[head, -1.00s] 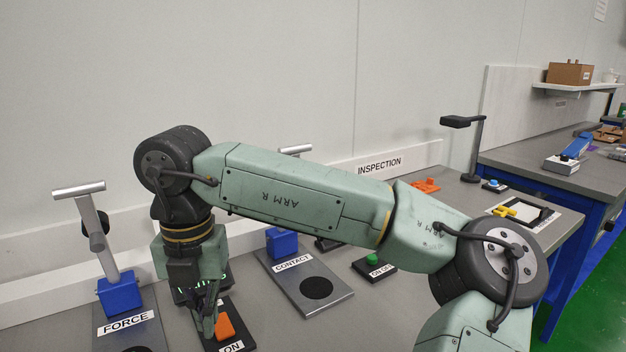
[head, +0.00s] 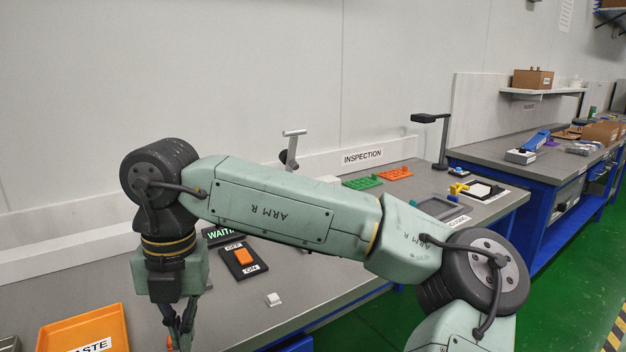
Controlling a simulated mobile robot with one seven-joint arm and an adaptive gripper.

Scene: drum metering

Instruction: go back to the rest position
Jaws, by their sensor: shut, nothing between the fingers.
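My gripper (head: 181,334) hangs pointing down at the lower left, over the grey bench. Its dark fingers are together with nothing between them, and the tips reach near the bottom of the picture. My green arm, marked ARM R, stretches across the middle of the view and hides part of the bench behind it. An orange rocker switch (head: 243,257) on a black OFF/ON plate (head: 257,272) lies to the right of my gripper, apart from it. A dark display (head: 222,235) with green lettering is behind that plate, partly hidden by my arm.
An orange WASTE tray (head: 118,322) lies left of my gripper. A small white block (head: 273,299) stands on the grey bench (head: 320,283). Green (head: 362,183) and orange racks (head: 396,173), a black lamp stand (head: 443,140) and a yellow piece (head: 458,188) are farther right.

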